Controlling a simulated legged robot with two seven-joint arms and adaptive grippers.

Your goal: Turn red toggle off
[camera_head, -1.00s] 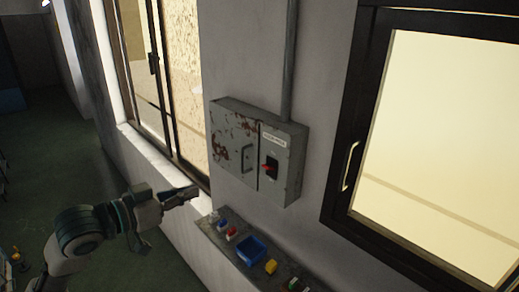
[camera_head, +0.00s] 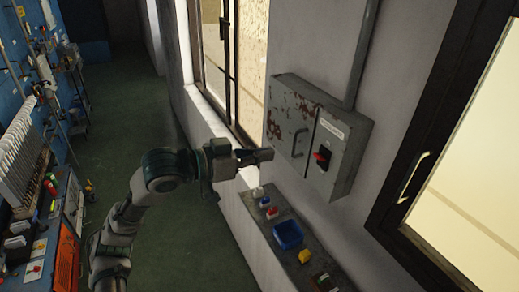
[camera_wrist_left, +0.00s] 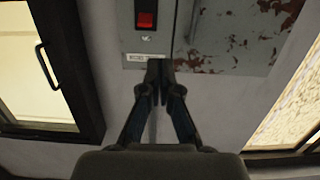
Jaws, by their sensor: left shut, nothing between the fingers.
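The red toggle (camera_head: 321,157) sits on a dark plate at the right part of a grey, rust-flaked wall box (camera_head: 287,110). In the left wrist view the red toggle (camera_wrist_left: 145,19) shows near the top, below centre of its black plate, and the picture there is upside down. My left gripper (camera_head: 264,155) is shut and empty, left of and apart from the box in the head view. In the left wrist view its fingertips (camera_wrist_left: 158,66) meet near the box's label edge. Whether they touch the box I cannot tell. My right gripper is out of view.
A narrow shelf (camera_head: 262,229) below the box holds a blue bin (camera_head: 288,234), a yellow item (camera_head: 305,257) and small coloured parts. A black-framed window (camera_head: 421,140) is at right. A conduit (camera_head: 363,50) rises from the box. A cluttered workbench (camera_head: 45,235) stands at left.

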